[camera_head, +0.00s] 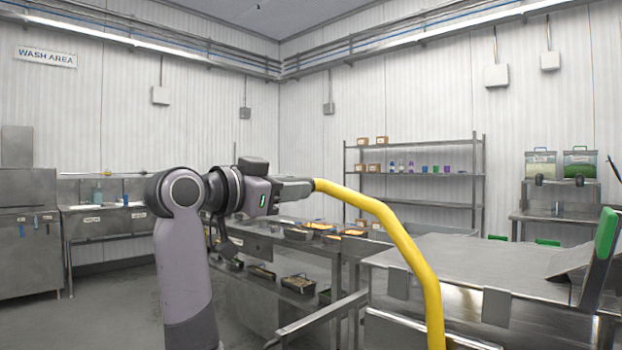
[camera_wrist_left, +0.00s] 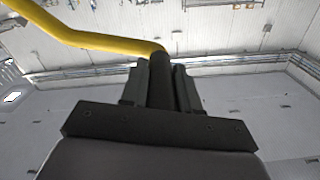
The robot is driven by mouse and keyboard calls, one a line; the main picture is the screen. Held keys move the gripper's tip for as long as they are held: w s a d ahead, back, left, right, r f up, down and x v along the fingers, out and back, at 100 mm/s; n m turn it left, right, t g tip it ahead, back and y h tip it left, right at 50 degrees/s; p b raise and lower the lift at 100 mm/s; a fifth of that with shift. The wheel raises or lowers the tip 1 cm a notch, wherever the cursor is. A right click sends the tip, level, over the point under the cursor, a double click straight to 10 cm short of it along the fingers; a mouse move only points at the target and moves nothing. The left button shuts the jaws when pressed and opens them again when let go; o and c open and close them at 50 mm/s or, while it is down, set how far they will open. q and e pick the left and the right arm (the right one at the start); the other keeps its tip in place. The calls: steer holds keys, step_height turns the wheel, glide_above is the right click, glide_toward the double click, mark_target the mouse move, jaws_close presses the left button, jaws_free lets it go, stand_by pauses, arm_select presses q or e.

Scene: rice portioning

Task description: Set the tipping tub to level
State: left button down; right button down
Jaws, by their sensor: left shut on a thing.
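My left gripper (camera_head: 298,187) is shut on the end of a bent yellow lever (camera_head: 405,243). The lever runs from the gripper to the right and then down past the bottom edge. In the left wrist view, a dark grip (camera_wrist_left: 161,82) at the end of the yellow lever (camera_wrist_left: 90,41) sits between the two fingers (camera_wrist_left: 160,88). A large steel body (camera_head: 465,255), which may be the tipping tub, stands at the right behind the lever. I cannot tell its tilt. My right gripper is not in view.
A steel counter (camera_head: 315,238) with trays stands behind my left arm. A green-ended part (camera_head: 606,233) rises at the right edge. A shelf rack (camera_head: 420,175) and two dispensers (camera_head: 540,164) are at the back. Open floor (camera_head: 110,310) lies at the left.

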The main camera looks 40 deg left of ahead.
arm_select(q)
steer(key=shift+a+f, duration=0.1)
steer(key=shift+f, duration=0.2)
steer(key=c, duration=0.9)
jaws_free()
steer(key=shift+c, duration=0.2)
steer(key=shift+o, duration=0.6)
steer(key=shift+a, duration=0.2)
steer(key=shift+d, duration=0.1)
steer(key=shift+s, duration=0.1)
steer(key=s+b, duration=0.1)
steer(key=s, duration=0.6)
steer(key=shift+a, duration=0.3)
